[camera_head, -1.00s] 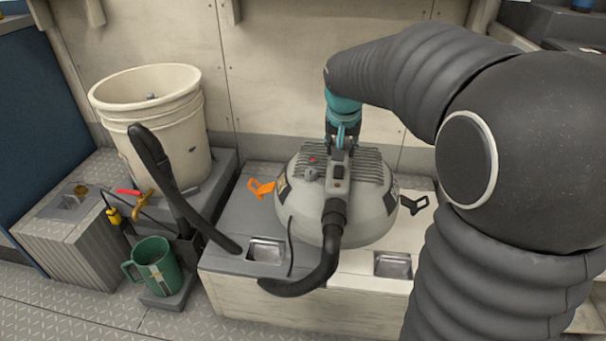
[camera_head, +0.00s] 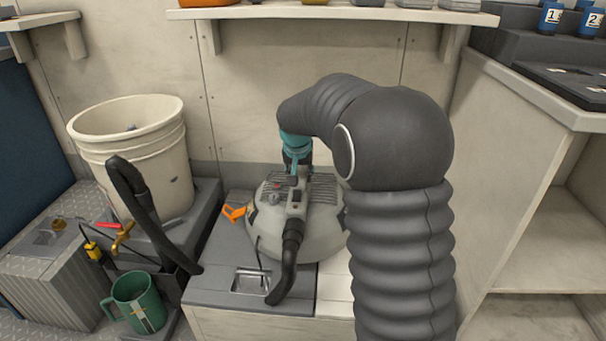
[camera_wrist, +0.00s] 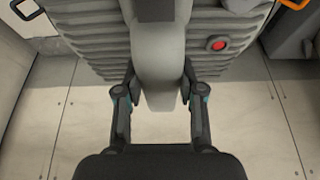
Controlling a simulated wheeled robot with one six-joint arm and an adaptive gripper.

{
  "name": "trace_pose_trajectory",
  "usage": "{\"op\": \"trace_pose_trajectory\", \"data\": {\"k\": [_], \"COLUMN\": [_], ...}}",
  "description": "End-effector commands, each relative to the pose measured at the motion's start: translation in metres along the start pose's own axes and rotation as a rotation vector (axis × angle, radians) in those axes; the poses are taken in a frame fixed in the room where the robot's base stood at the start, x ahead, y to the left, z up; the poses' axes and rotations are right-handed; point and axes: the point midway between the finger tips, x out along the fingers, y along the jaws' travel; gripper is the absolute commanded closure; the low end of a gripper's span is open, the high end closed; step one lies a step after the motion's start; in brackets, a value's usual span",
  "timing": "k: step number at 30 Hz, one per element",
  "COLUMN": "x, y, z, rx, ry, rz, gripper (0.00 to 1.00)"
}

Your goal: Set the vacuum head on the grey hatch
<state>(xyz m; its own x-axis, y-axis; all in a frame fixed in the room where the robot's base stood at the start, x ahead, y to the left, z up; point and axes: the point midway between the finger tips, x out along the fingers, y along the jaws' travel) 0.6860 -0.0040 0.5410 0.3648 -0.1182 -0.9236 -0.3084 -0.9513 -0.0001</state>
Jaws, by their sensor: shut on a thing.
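The vacuum head (camera_head: 322,225) is a grey ribbed dome with a red button and a black hose (camera_head: 291,250) at its front. The grey hatch (camera_head: 215,265) is the left part of the locker top, with a metal recess near its front. The head is over the hatch's right part and the seam with the white hatch (camera_head: 336,284). I cannot tell whether its underside touches. My gripper (camera_head: 297,172) is above the head, shut on its handle. In the wrist view both fingers (camera_wrist: 158,92) flank the grey handle. My arm hides the head's right edge.
A cream bucket (camera_head: 130,150) stands left of the locker. A green mug (camera_head: 135,303) and red-handled valve (camera_head: 110,226) are in front of it. An orange latch (camera_head: 233,213) lies beside the head. A shelf (camera_head: 330,13) overhangs behind; a cabinet (camera_head: 530,130) stands at right.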

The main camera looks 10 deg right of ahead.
Motion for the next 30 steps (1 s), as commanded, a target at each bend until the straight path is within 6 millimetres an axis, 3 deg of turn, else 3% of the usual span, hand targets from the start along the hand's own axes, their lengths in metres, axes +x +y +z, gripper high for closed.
{"op": "trace_pose_trajectory", "data": {"k": [10, 22, 23, 24, 26, 30], "x": [0.031, 0.034, 0.036, 0.036, 0.036, 0.036], "y": [0.000, 0.000, 0.000, 0.000, 0.001, 0.001], "z": [0.012, 0.013, 0.016, 0.016, 0.016, 0.015], "rx": [0.002, 0.001, 0.001, 0.001, 0.001, 0.001], "ry": [0.004, 0.005, -0.001, -0.001, -0.001, -0.001], "rz": [-0.002, -0.002, 0.000, 0.000, 0.000, 0.000], "gripper": [1.00, 1.00, 0.57, 0.47, 0.37, 0.37]}}
